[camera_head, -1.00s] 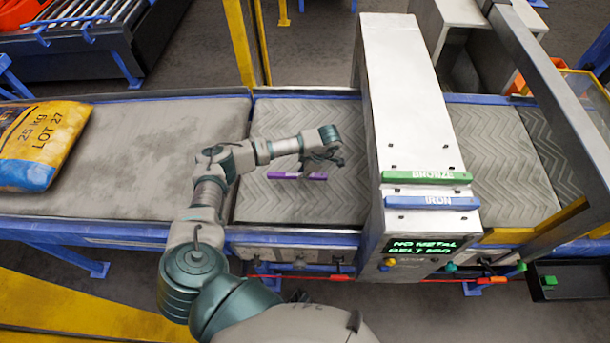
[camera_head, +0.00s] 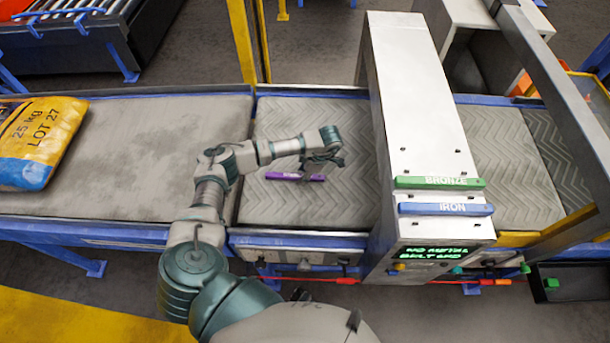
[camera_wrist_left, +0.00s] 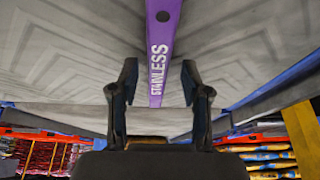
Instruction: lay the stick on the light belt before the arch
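The purple stick (camera_head: 295,177), marked STAINLESS, lies flat on the light chevron belt (camera_head: 345,210), left of the arch (camera_head: 420,120). It also shows in the left wrist view (camera_wrist_left: 160,50), between and beyond the fingers. My left gripper (camera_head: 325,165) is over the stick's right part. In the left wrist view its fingers (camera_wrist_left: 158,85) are apart, with a gap on each side of the stick. Whether they touch it is not clear. My right gripper is not in view.
A yellow-blue sack (camera_head: 40,140) lies on the plain grey belt (camera_head: 150,150) at left. On the arch are a green BRONZE bar (camera_head: 440,182) and a blue IRON bar (camera_head: 445,209). A yellow post (camera_head: 242,40) stands behind the belt. A dark tray (camera_head: 575,283) is at lower right.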

